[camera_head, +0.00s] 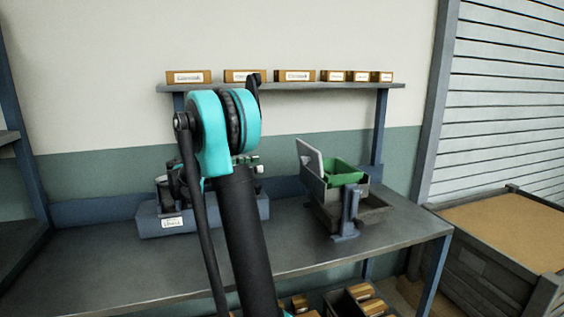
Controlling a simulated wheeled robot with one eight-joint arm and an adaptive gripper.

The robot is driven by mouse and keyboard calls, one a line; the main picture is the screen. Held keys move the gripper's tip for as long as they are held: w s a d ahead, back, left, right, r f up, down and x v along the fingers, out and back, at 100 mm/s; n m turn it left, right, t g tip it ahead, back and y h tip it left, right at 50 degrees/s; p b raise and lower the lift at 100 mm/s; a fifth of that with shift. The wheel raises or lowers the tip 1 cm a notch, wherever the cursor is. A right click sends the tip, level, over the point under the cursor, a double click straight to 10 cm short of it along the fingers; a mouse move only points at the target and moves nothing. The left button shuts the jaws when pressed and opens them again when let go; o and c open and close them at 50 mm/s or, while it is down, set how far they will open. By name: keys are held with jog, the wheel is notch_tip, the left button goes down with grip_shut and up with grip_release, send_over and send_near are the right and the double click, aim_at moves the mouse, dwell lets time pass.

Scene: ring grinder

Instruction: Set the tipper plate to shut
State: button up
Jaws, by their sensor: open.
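A light grey plate (309,158) stands up at a tilt on the left side of a small device on the bench, to the right of my arm. I take it for the tipper plate. Beside it is a green tray (342,172), set over a dark grey box (368,213) with a blue-grey bracket (349,212) at its front. My arm, with a teal joint and dark links, rises in the middle, left of this device. I cannot make out my gripper; it is hidden or out of the picture.
The grey bench (290,245) has bare room in front of the device. A shelf (290,87) with several small labelled boxes runs above. A large crate (480,255) stands right of the bench.

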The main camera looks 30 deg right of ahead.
aim_at(301, 161)
jog(key=x, duration=1.7)
jog(key=shift+f, duration=0.15)
grip_shut()
